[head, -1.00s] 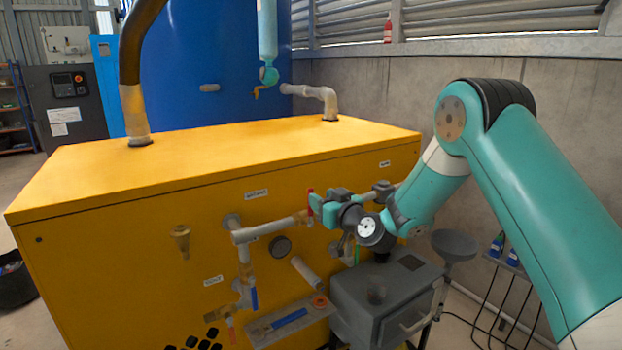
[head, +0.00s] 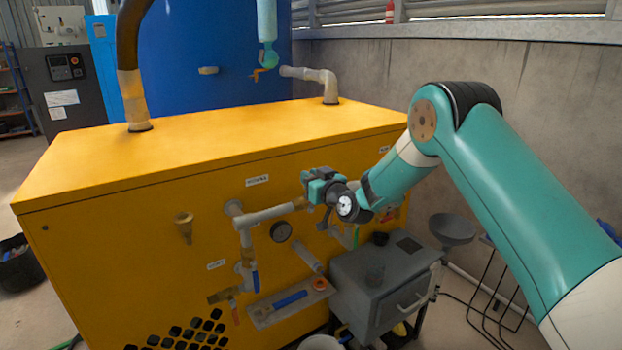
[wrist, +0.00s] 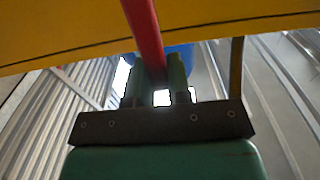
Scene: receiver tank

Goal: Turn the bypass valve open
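A red lever handle (wrist: 145,30) runs down between the two fingers of my gripper (wrist: 158,80) in the wrist view. Both fingers lie close against its sides, and my gripper looks shut on it. In the head view my gripper (head: 308,188) is at the front of the yellow cabinet, at the right end of the upper grey pipe (head: 268,215). There the gripper hides the handle and most of its valve. The labels are too small to read surely, so I cannot tell by name which valve is the bypass.
Lower on the yellow cabinet (head: 200,160) are a blue-handled valve (head: 255,281), a red-handled valve (head: 235,312), a round gauge (head: 281,231) and a small tray (head: 262,316). A grey box (head: 385,290) stands below my wrist. A grey funnel (head: 452,229) is to its right.

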